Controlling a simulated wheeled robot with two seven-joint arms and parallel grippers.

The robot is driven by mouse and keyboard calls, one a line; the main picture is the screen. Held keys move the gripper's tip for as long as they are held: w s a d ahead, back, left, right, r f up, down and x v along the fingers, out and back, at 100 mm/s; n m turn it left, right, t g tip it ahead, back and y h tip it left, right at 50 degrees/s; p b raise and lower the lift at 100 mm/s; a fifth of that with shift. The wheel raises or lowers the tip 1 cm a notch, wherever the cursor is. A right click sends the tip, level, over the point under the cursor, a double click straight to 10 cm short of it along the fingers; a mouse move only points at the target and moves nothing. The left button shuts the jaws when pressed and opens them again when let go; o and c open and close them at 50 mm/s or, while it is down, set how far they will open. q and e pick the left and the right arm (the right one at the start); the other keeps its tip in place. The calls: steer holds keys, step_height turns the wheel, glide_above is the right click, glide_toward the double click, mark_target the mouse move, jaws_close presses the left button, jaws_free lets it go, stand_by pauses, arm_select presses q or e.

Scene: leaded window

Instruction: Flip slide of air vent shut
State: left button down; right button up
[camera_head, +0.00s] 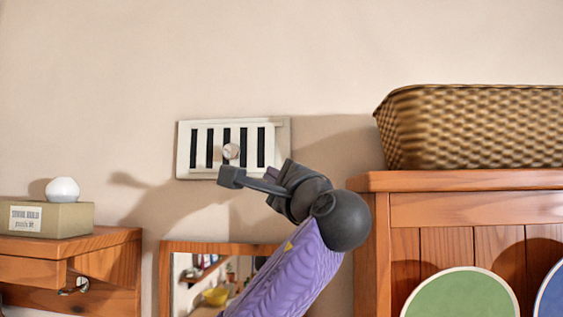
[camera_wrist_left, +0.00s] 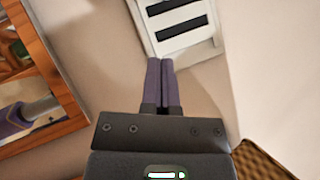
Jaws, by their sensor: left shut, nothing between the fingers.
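The air vent (camera_head: 184,152) is a cream plate on the wall, with several dark upright slots showing between pale bars. Its slide has a small round pinkish knob (camera_head: 230,151) at the middle of the slots. My left gripper (camera_head: 272,173) is at the vent's lower right corner in the head view, to the right of and below the knob. In the left wrist view its two purple fingers (camera_wrist_left: 161,64) are together and empty, pointing at the vent's edge (camera_wrist_left: 198,53). I cannot tell whether they touch it. The knob is out of the wrist view. My right gripper is not in view.
A wicker basket (camera_head: 470,125) stands on a wooden cabinet (camera_head: 450,180) at the right. A framed mirror (camera_head: 205,248) hangs below the vent. A wooden shelf (camera_head: 100,262) at the left holds a box (camera_head: 65,218) with a white round object. The wall above the vent is clear.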

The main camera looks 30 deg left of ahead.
mark_target(246, 161)
arm_select(q)
steer(key=p+x, duration=0.1)
steer(key=x, duration=0.1)
steer(key=p+x, duration=0.1)
steer(key=x, duration=0.1)
steer(key=shift+r, duration=0.25)
steer(key=shift+s+a+r+p, duration=0.25)
steer(key=shift+a+p, duration=0.15)
steer(key=shift+a, duration=0.1)
steer(key=shift+s+a+r+p, duration=0.1)
steer(key=shift+a+r+p, duration=0.1)
steer(key=shift+a+p, duration=0.25)
steer(key=shift+s+a+r, duration=0.15)
steer(key=shift+s+a, duration=0.15)
steer(key=shift+a, duration=0.3)
steer(key=shift+w, duration=0.1)
